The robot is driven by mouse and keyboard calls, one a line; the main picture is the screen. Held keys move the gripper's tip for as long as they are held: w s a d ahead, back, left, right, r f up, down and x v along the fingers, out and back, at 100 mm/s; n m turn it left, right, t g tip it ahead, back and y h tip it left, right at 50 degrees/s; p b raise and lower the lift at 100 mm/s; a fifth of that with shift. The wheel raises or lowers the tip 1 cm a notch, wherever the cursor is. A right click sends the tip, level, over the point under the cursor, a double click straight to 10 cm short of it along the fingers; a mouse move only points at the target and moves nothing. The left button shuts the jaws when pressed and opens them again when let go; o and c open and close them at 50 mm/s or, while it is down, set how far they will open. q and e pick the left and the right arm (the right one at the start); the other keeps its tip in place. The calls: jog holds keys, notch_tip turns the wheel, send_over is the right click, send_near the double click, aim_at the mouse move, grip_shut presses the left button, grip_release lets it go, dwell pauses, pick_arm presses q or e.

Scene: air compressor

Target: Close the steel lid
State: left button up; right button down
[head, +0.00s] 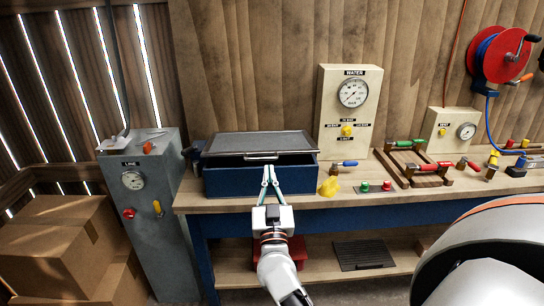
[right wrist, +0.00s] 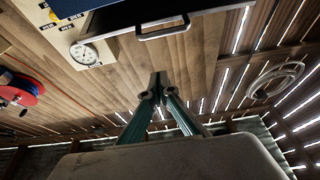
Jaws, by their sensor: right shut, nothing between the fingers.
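The steel lid (head: 258,141) is a flat dark grey panel on top of the blue box (head: 225,182) on the bench. A dark gap shows between the lid's front edge and the box, so the lid looks slightly raised. Its bar handle (head: 262,156) is at the middle of the front edge and also shows in the right wrist view (right wrist: 165,28). My right gripper (head: 267,169) is shut and empty, in front of the box just below the handle. In the right wrist view, its fingertips (right wrist: 157,76) appear apart from the handle. My left gripper is not in view.
A tall cream gauge panel (head: 350,108) stands right of the box, with a yellow knob-like part (head: 329,186) and a button block (head: 376,187) before it. A grey cabinet (head: 150,205) stands left of the bench, with cardboard boxes (head: 55,250) beyond it.

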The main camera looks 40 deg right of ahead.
aim_at(268, 159)
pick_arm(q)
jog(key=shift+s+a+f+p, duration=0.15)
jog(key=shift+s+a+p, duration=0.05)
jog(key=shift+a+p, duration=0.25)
pick_arm(e)
jog(key=shift+w+d+f, duration=0.1)
jog(key=shift+w+d, duration=0.7)
jog(key=shift+w, duration=0.5)
jog(key=shift+w+d+f, duration=0.1)
jog(key=shift+w+d, duration=0.7)
jog(key=shift+w, duration=0.5)
jog(key=shift+w+d+f, duration=0.1)
jog(key=shift+w+d, duration=0.7)
jog(key=shift+w, duration=0.5)
